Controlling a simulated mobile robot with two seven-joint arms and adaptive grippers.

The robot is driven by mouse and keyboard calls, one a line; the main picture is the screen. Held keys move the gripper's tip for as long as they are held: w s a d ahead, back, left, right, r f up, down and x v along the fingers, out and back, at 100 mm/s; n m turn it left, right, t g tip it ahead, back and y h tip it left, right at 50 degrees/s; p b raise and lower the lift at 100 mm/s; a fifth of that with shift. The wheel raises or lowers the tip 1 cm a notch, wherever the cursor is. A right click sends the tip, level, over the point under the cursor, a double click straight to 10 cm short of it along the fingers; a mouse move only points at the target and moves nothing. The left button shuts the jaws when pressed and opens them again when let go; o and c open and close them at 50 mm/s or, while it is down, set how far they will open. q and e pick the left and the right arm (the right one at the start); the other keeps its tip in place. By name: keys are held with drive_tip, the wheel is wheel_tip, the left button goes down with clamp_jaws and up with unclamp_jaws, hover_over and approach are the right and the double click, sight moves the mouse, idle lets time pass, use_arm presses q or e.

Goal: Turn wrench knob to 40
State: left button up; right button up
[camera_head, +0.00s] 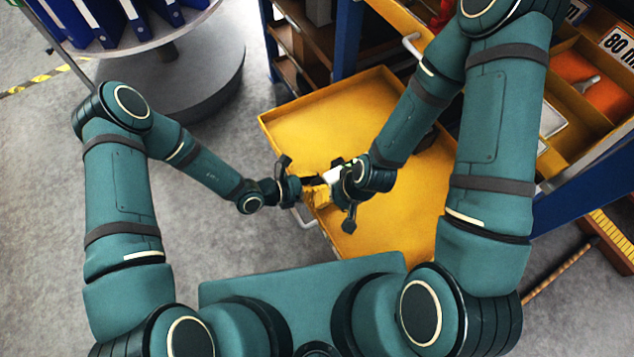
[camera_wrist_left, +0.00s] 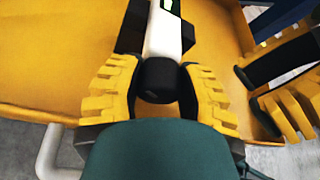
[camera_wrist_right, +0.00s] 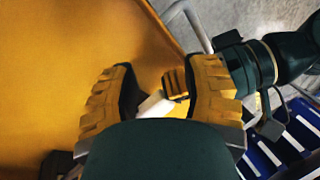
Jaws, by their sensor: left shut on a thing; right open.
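The wrench shows in the left wrist view as a white body (camera_wrist_left: 163,35) with a small green display and a black round end (camera_wrist_left: 158,78). My left gripper (camera_wrist_left: 155,90) is shut on that black end, with a yellow padded finger on each side. In the head view the wrench's white part (camera_head: 333,174) shows between the two grippers, above the drawer. My right gripper (camera_wrist_right: 160,92) is open, its fingers apart on either side of a white part of the wrench (camera_wrist_right: 153,103). Any scale or number on the wrench is too small to read.
A yellow open drawer (camera_head: 290,118) lies beneath both grippers, with a light handle (camera_head: 303,217) at its front. A blue-framed cabinet with more compartments (camera_head: 575,115) stands at the right. A round stand with blue binders (camera_head: 175,70) is at the upper left. Grey floor is clear at left.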

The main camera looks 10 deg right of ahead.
use_arm(q)
drive_tip(key=shift+n, duration=0.4)
drive_tip(key=shift+g, duration=0.3)
drive_tip(key=o, duration=1.2)
drive_tip(key=v, duration=1.2)
drive_tip(key=shift+f, duration=0.2)
